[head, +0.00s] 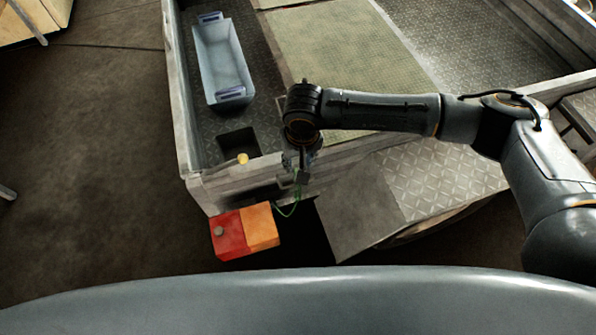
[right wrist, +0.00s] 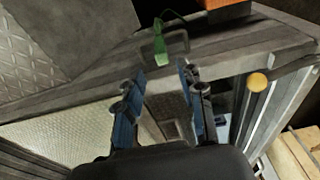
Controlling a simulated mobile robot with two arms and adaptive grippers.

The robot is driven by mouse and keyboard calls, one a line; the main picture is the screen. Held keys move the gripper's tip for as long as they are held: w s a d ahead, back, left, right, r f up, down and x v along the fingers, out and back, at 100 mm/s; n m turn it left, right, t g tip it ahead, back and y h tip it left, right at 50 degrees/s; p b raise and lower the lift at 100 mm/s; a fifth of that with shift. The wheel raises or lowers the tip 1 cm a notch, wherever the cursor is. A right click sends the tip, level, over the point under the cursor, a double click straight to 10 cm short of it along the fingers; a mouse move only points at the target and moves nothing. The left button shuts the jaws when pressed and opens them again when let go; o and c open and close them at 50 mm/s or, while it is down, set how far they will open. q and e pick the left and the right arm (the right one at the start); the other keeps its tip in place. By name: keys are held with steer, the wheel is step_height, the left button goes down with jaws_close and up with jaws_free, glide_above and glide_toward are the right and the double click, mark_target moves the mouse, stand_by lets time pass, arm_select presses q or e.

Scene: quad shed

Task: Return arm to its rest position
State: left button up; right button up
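My right arm (head: 380,110) reaches in from the right in the head view, bent and stretched over the wall of a metal bed. My right gripper (head: 303,172) points down at the near wall (head: 345,158) of the bed. In the right wrist view its two fingers (right wrist: 162,80) stand apart with nothing held between them. A green connector (right wrist: 160,45) with a thin green cable lies just beyond the fingertips on the wall's edge. My left gripper and left arm are not in view.
A grey-blue bin (head: 223,60) sits in the bed. A yellow knob (head: 243,158) is on the near wall, left of my gripper. A red and orange box (head: 244,231) stands below, outside the wall. Open floor (head: 90,160) lies to the left.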

step_height(320, 180, up, 6)
steer(key=shift+s, duration=0.3)
